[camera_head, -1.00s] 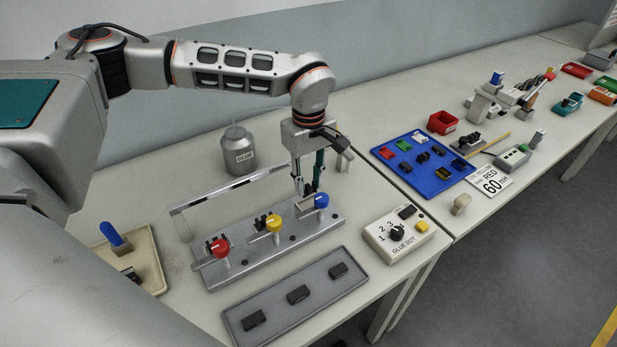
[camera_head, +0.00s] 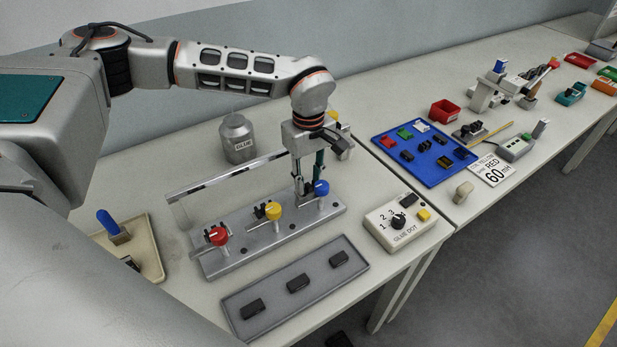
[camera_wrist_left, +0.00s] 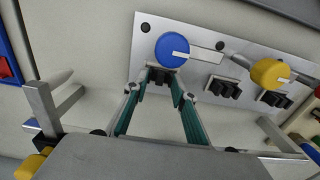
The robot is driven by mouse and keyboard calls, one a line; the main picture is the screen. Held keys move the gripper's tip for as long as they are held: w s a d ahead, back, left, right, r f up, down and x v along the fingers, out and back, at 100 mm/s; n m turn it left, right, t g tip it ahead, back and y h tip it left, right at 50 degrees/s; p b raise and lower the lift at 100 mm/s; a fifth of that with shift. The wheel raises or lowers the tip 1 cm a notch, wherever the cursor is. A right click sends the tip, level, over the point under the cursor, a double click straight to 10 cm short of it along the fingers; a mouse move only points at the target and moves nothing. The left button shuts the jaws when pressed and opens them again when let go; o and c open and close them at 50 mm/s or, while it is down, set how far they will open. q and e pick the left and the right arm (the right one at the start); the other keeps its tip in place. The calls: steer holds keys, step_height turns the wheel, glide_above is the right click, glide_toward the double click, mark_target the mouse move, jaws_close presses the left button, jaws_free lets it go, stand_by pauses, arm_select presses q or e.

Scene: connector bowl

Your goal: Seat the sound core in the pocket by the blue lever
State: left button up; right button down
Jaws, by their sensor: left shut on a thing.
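The metal fixture (camera_head: 285,237) carries red (camera_head: 218,236), yellow (camera_head: 274,211) and blue (camera_head: 321,188) levers. My left gripper (camera_head: 305,197) points down at the fixture beside the blue lever. In the left wrist view my gripper (camera_wrist_left: 164,80) is shut on a dark core (camera_wrist_left: 160,75), right beside the blue lever (camera_wrist_left: 172,50). The fingers partly hide the core, and I cannot tell whether it rests fully in the pocket. Dark cores also show by the yellow lever, one of them in the left wrist view (camera_wrist_left: 222,88). My right gripper is not in view.
A grey tray (camera_head: 272,310) with three dark blocks lies in front of the fixture. A glue jar (camera_head: 238,138) stands behind it, and a glue-dot box (camera_head: 405,222) to the right. A beige tray (camera_head: 150,258) is at left. A blue parts tray (camera_head: 425,172) lies farther right.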

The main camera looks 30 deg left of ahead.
arm_select(q)
steer(key=o, duration=1.2)
step_height(320, 180, up, 12)
